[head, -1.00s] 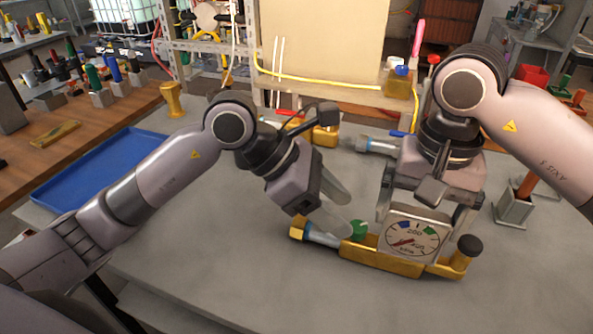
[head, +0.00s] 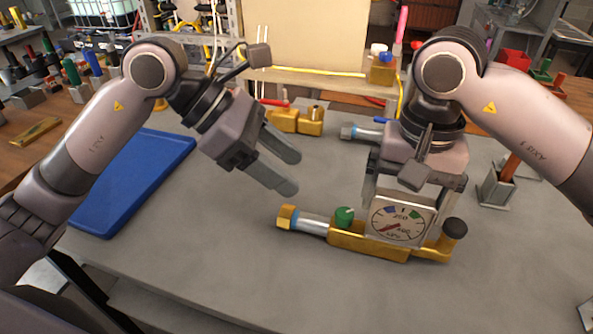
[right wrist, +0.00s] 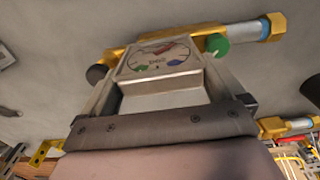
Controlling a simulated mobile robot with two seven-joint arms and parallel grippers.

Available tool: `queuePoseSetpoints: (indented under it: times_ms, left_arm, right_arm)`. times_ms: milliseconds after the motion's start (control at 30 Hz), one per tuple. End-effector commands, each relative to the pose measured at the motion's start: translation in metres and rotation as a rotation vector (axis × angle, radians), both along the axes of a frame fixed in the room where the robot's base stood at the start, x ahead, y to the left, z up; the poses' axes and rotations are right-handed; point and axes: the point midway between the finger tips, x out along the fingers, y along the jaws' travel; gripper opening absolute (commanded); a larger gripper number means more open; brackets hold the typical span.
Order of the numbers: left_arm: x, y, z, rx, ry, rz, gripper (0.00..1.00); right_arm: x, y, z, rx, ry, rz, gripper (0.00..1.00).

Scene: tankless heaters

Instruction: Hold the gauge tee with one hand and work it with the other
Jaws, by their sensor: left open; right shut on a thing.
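The gauge tee (head: 368,243) is a brass body lying on the grey table, with a square dial gauge (head: 400,219), a green knob (head: 344,216), a black knob (head: 455,228) and a silver pipe with a brass nut at its left end. My right gripper (head: 402,212) is shut on the gauge housing from above; in the right wrist view the fingers (right wrist: 163,88) flank the gauge (right wrist: 158,58). My left gripper (head: 289,172) is open and empty, above the table to the upper left of the green knob, apart from the tee.
A blue tray (head: 135,185) lies at the table's left. Another brass fitting (head: 298,121) with a red handle and a silver pipe end (head: 360,133) lie behind. A grey holder (head: 497,190) with an orange-brown rod stands at the right. The front of the table is clear.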

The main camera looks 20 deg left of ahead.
Motion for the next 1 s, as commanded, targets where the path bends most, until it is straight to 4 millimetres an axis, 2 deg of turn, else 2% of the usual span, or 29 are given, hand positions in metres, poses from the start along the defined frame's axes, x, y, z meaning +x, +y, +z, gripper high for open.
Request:
queuePoseSetpoints:
  times_ms: [400,667,833,1000]
  left_arm:
    - [0.000,0.020,-0.034,-0.271,-0.026,-0.087,0.57]
    - [0.004,0.031,-0.044,-0.367,-0.072,-0.079,0.57]
    - [0.006,0.019,-0.050,-0.377,-0.079,-0.081,0.57]
    - [0.010,-0.010,-0.061,-0.379,-0.077,-0.083,0.57]
  right_arm:
    - [0.000,0.000,0.001,0.002,-0.002,0.001,0.32]
    - [0.000,0.000,0.001,0.002,-0.002,0.000,0.32]
    - [0.000,0.000,0.001,0.002,-0.002,0.000,0.32]
    - [0.000,0.000,0.001,0.002,-0.002,0.000,0.32]
